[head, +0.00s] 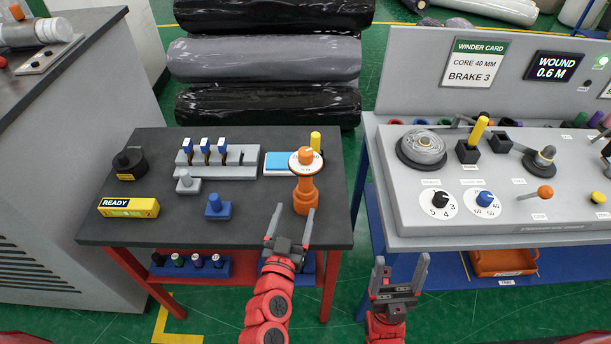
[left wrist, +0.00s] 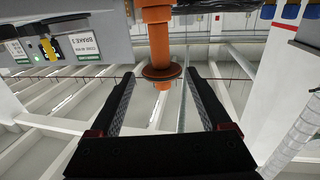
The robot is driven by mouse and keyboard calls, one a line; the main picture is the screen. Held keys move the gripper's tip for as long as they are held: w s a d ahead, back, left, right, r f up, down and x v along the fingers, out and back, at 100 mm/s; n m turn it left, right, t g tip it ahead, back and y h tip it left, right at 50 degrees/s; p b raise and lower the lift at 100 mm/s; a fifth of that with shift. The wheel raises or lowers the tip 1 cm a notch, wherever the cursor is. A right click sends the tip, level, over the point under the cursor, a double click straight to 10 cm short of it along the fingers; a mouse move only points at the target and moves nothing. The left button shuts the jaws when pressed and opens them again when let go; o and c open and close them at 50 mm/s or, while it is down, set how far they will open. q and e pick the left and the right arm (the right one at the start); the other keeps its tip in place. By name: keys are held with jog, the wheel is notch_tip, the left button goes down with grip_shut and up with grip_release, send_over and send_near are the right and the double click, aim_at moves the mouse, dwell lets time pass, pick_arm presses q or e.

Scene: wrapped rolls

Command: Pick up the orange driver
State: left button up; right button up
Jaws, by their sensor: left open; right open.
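The orange driver (head: 306,192) stands upright near the right front of the dark table (head: 140,225). It has a thick orange body and a pale disc with an orange knob at its top. My left gripper (head: 292,218) is open and empty at the table's front edge, just in front of the driver. In the left wrist view, the driver (left wrist: 157,40) and its disc show ahead, between the directions of the two open fingers (left wrist: 158,78); contact cannot be told. My right gripper (head: 402,265) is open and empty, low in front of the grey console.
A blue-handled rack (head: 250,170), a blue pad (head: 280,160) and a yellow cylinder (head: 316,141) are behind the driver. A blue block (head: 217,206) and yellow READY box (head: 129,207) lie left. The grey console (head: 400,215) stands right, across a gap.

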aim_at(304, 179)
pick_arm(q)
jog(key=p+x, duration=0.1)
jog(key=x, duration=0.4)
jog(key=p+x, duration=0.2)
jog(key=x, duration=0.4)
jog(key=shift+w+a+r, duration=0.1)
jog(key=shift+a+r, duration=0.05)
jog(key=shift+a, duration=0.05)
jog(key=shift+w+d+p, duration=0.2)
jog(key=shift+w+p, duration=0.1)
jog(key=shift+w, duration=0.1)
jog(key=x, duration=0.2)
jog(key=p+x, duration=0.1)
jog(key=x, duration=0.1)
jog(key=shift+f, duration=0.2)
jog(key=shift+w, duration=0.25)
grip_shut()
